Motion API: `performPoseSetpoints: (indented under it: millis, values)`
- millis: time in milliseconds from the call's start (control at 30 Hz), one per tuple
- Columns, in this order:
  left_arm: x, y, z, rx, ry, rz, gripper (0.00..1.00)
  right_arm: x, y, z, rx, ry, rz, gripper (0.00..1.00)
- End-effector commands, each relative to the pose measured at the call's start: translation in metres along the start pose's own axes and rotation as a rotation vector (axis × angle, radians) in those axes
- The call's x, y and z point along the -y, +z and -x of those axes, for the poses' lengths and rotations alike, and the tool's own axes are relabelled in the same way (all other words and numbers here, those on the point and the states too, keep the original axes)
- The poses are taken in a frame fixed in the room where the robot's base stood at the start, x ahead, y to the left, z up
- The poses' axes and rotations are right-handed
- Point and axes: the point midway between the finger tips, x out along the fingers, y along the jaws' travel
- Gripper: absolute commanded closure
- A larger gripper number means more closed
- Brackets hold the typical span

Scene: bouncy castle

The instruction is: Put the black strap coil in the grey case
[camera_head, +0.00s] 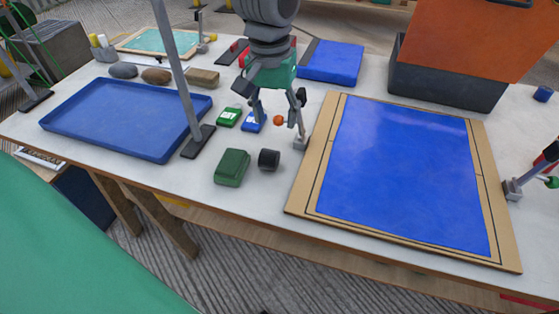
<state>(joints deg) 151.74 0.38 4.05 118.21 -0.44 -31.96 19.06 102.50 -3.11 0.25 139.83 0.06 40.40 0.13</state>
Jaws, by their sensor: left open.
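The black strap coil (269,159) is a small dark roll on the white table, right of a green pouch. The grey case (445,88) stands at the back right, with an orange panel (480,38) rising above it; its inside is hidden from here. My left gripper (278,118) comes down from the top middle, fingers spread and pointing down, with nothing held. It is beyond the coil, near a small orange ball (278,120) and a blue packet (252,122).
A green pouch (232,167) and green packet (229,117) lie near the coil.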

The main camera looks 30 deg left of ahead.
Motion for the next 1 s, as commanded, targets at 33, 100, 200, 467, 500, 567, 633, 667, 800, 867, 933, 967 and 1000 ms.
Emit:
performPoseSetpoints:
  millis: [33, 100, 200, 467, 500, 567, 633, 667, 800, 867, 933, 967, 1000]
  values:
    - [0.007, -0.002, 0.001, 0.006, -0.02, 0.006, 0.55, 0.0, 0.0, -0.002, 0.0, 0.0, 0.0, 0.6]
    - [0.014, -0.004, 0.001, 0.013, -0.041, 0.013, 0.55, 0.0, 0.0, -0.002, 0.0, 0.0, 0.0, 0.6]
    - [0.018, -0.004, -0.009, 0.018, -0.052, 0.016, 0.55, 0.0, 0.0, -0.005, 0.0, 0.0, 0.0, 0.6]
    - [0.018, -0.002, -0.06, 0.018, -0.055, 0.013, 0.55, 0.001, 0.001, -0.019, 0.0, 0.0, 0.001, 0.6]
    - [0.018, -0.002, -0.067, 0.017, -0.054, 0.013, 0.55, 0.001, 0.001, -0.02, 0.0, 0.0, 0.001, 0.6]
    - [0.017, -0.001, -0.074, 0.016, -0.055, 0.013, 0.55, 0.001, 0.001, -0.022, 0.0, 0.0, 0.001, 0.6]
    - [0.017, -0.001, -0.08, 0.014, -0.054, 0.013, 0.55, 0.001, 0.001, -0.023, 0.0, 0.0, 0.001, 0.6]
    - [0.017, -0.001, -0.081, 0.014, -0.054, 0.014, 0.55, 0.0, 0.001, -0.024, 0.0, 0.0, 0.001, 0.6]
    - [0.018, -0.001, -0.087, 0.014, -0.053, 0.014, 0.55, 0.0, 0.001, -0.025, 0.0, 0.0, 0.0, 0.6]
    - [0.018, 0.001, -0.092, 0.015, -0.053, 0.014, 0.55, 0.0, 0.002, -0.027, 0.0, 0.0, 0.0, 0.6]
    - [0.018, 0.002, -0.102, 0.016, -0.052, 0.014, 0.55, 0.0, 0.002, -0.031, 0.0, 0.0, 0.0, 0.6]
    - [0.018, 0.003, -0.107, 0.017, -0.053, 0.014, 0.55, 0.0, 0.002, -0.033, 0.0, 0.0, 0.0, 0.6]
    - [0.018, 0.005, -0.114, 0.017, -0.053, 0.013, 0.55, 0.0, 0.002, -0.036, 0.0, 0.0, 0.0, 0.6]
